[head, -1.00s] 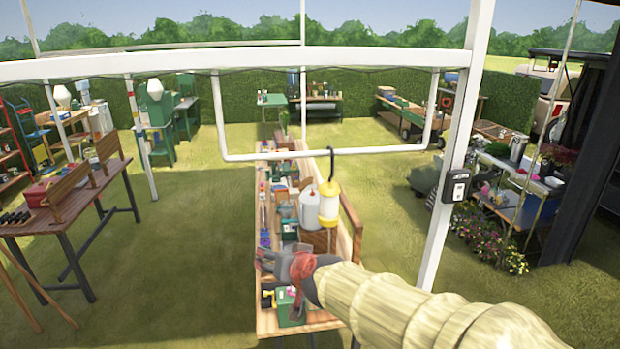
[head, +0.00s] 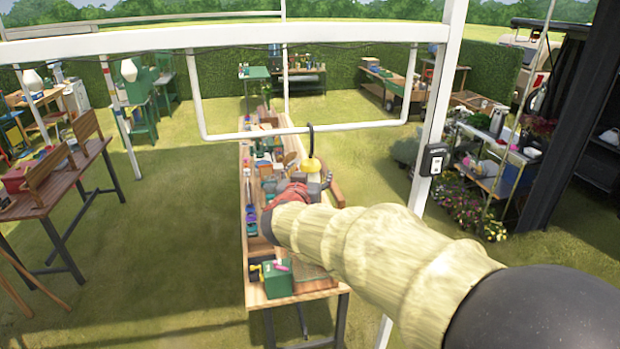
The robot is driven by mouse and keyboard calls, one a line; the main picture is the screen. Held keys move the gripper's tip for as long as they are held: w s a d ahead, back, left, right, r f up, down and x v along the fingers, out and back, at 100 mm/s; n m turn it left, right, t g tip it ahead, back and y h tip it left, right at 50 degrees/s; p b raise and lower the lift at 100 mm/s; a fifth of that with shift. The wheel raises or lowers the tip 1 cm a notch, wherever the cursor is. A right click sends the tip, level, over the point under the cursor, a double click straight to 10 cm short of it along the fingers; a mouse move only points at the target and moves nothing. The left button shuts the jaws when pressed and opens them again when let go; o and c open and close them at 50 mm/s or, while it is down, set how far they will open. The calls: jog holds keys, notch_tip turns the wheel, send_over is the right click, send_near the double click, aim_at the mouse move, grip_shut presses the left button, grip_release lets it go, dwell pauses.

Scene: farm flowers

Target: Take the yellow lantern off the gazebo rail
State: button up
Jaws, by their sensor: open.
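The yellow lantern (head: 313,166) hangs by a dark hook (head: 310,138) from the low white gazebo rail (head: 240,135), right of the rail's middle. Only its yellow top shows in the head view; my arm and gripper hide its body. My gripper (head: 320,184) is open, at the lantern's height or just below its cap in the picture. One grey finger shows to the right of the lantern. I cannot tell whether the fingers are around the lantern or still short of it, nor whether they touch it.
A long wooden table (head: 256,292) with many small items, including a green box (head: 280,280), stands below. A white post (head: 428,195) with a black box (head: 435,160) rises right of the arm. A brown workbench (head: 80,185) stands at left. Grass between is clear.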

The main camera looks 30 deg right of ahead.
aim_at(310, 169)
jog(key=x, duration=0.4)
jog(key=shift+w+a, duration=0.2)
jog(key=shift+w, duration=0.05)
jog(key=shift+s, duration=0.1)
jog(key=shift+r, duration=0.1)
jog(key=c, duration=1.5)
